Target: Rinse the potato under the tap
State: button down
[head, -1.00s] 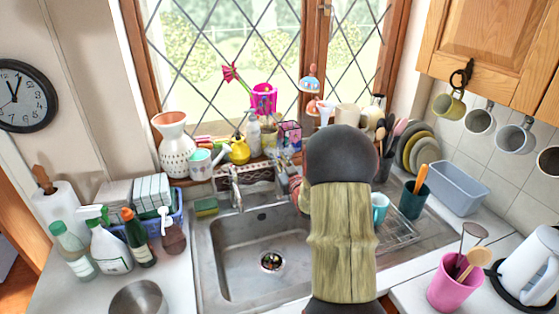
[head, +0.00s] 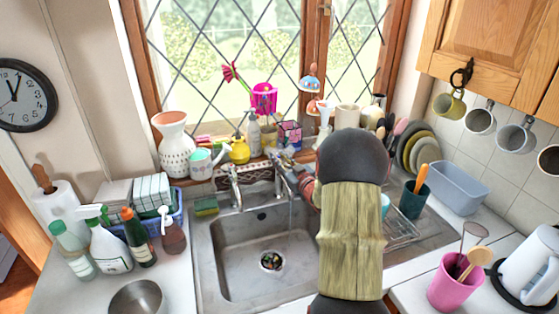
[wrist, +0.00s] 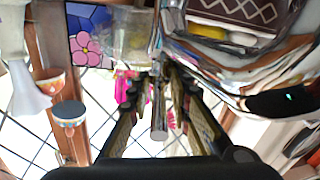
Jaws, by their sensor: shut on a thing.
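The sink (head: 225,250) has two chrome taps at its back. The left tap (head: 236,188) shows no water. The right tap (head: 285,178) lets a thin stream of water (head: 291,212) fall into the sink. My gripper (head: 284,157) is at the top of the right tap, partly hidden by my arm. In the wrist view, its fingers (wrist: 162,85) are on either side of a chrome bar (wrist: 159,115), which looks like the tap's handle, and are shut on it. I see no potato in either view; my arm hides the right part of the sink.
The windowsill behind the taps is crowded, with a white vase (head: 173,145), a yellow watering can (head: 239,150) and a pink pot (head: 263,98). A dish rack (head: 402,232) is at the right, bottles (head: 105,245) at the left. The sink's left part is clear.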

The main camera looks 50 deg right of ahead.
jog(key=shift+d+r+n+y, duration=0.1)
jog(key=shift+d+n+y, duration=0.1)
jog(key=shift+n+y, duration=0.4)
jog(key=shift+y, duration=0.3)
jog(key=c, duration=1.9)
grip_release()
jog(key=shift+s, duration=0.1)
jog(key=s+a, duration=0.2)
jog(key=s, duration=0.9)
jog(key=shift+s+a, duration=0.25)
jog(key=shift+s, duration=0.15)
